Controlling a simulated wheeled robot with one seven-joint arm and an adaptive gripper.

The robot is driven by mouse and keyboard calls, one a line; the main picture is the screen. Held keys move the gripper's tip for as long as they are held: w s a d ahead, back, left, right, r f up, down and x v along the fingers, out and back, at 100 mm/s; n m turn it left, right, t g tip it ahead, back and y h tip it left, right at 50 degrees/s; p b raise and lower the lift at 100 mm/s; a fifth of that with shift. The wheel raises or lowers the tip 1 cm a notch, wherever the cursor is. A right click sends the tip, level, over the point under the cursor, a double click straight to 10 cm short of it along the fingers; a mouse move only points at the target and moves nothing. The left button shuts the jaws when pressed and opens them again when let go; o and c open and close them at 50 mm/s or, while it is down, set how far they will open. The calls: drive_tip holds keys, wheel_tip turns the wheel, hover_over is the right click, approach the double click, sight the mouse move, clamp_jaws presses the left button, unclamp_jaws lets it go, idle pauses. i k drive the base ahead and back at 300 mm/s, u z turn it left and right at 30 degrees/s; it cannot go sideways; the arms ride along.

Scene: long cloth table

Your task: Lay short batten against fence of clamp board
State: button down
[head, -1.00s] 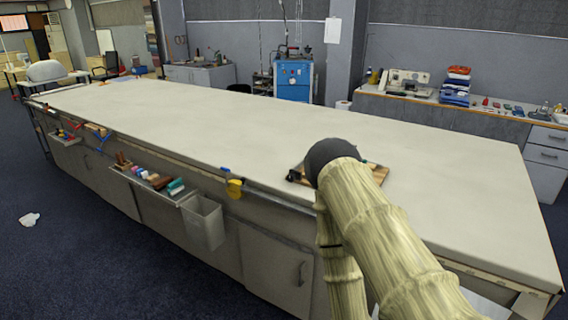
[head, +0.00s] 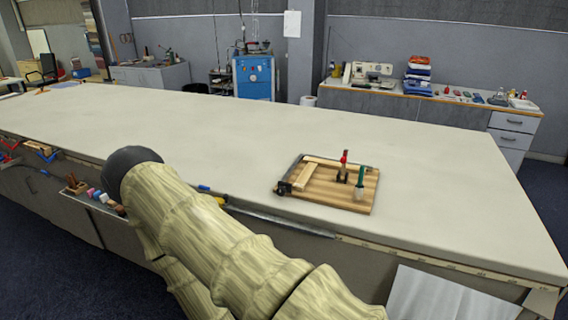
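The clamp board (head: 325,192) is a striped wooden board lying flat near the table's front edge, right of centre in the head view. A pale strip (head: 333,164) runs along its back edge. A short pale wooden piece (head: 303,176) lies near its left side, at an angle to that strip; I cannot tell whether they touch. A clamp with a red top (head: 343,165) and one with a green handle (head: 360,180) stand on its right half. A dark fitting (head: 283,188) sits at its left corner. My gripper is not visible; only my arm shows, left of the board.
The long cloth table (head: 440,190) is clear behind and right of the board. A tray of small coloured items (head: 100,198) hangs on the front side, partly behind my arm. A metal strip (head: 280,222) runs along the front edge.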

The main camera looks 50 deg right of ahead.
sight(301, 183)
drive_tip(key=z, duration=0.15)
drive_tip(key=i, duration=0.65)
drive_tip(key=z, duration=0.9)
drive_tip(key=i, duration=0.4)
drive_tip(key=z, duration=0.4)
